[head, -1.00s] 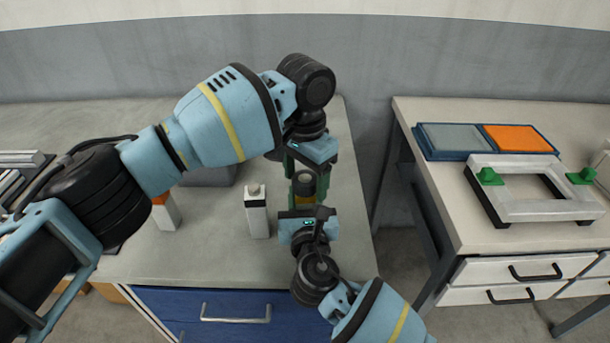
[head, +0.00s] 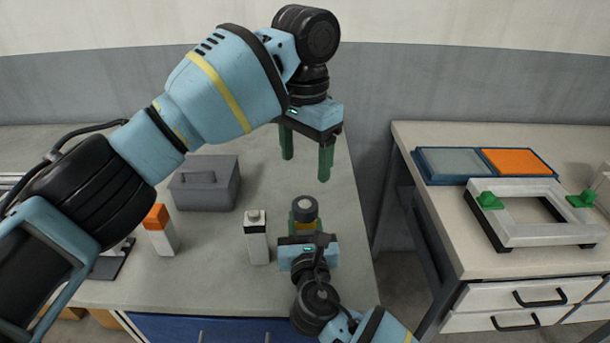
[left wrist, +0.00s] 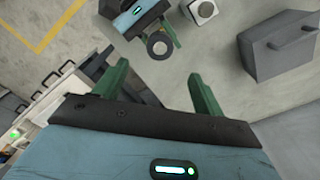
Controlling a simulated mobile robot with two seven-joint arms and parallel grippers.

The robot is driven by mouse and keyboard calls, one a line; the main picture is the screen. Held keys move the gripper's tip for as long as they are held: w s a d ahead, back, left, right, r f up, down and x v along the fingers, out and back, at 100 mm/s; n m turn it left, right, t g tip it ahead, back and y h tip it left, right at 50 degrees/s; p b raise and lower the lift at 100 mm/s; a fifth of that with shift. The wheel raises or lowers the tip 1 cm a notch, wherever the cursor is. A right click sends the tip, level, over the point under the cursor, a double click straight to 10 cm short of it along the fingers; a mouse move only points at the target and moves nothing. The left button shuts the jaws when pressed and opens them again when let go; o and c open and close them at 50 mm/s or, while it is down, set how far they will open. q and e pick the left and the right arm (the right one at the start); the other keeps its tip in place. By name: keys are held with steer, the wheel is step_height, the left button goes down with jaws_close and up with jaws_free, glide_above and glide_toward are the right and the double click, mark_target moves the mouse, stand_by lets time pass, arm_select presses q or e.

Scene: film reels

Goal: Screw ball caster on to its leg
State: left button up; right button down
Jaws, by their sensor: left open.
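My left gripper (head: 306,167) is open and empty, pointing down, raised above the workpiece in my right gripper. In the left wrist view its two green fingers (left wrist: 158,72) stand apart with nothing between them. A dark grey round piece (head: 305,207) with a lighter centre sits on top of the yellow part. It also shows as a dark ring (left wrist: 160,45) in the left wrist view. I cannot tell whether the two pieces are threaded together.
An orange-capped bottle (head: 160,230) and a grey toolbox (head: 205,184) are farther left. The right table holds a blue tray (head: 425,178) and a white frame (head: 515,238) with green knobs.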

arm_select(q)
steer(key=shift+r, duration=0.6)
arm_select(e)
steer(key=c, duration=0.9)
jaws_free()
steer(key=shift+o, duration=0.2)
steer(key=s, duration=0.7)
steer(key=shift+s+d+p, duration=0.3)
arm_select(q)
steer(key=shift+s+r, duration=0.1)
steer(key=shift+r, duration=0.6)
arm_select(e)
steer(key=shift+s, duration=0.15)
arm_select(q)
steer(key=shift+f, duration=0.1)
arm_select(e)
steer(key=shift+f, duration=0.1)
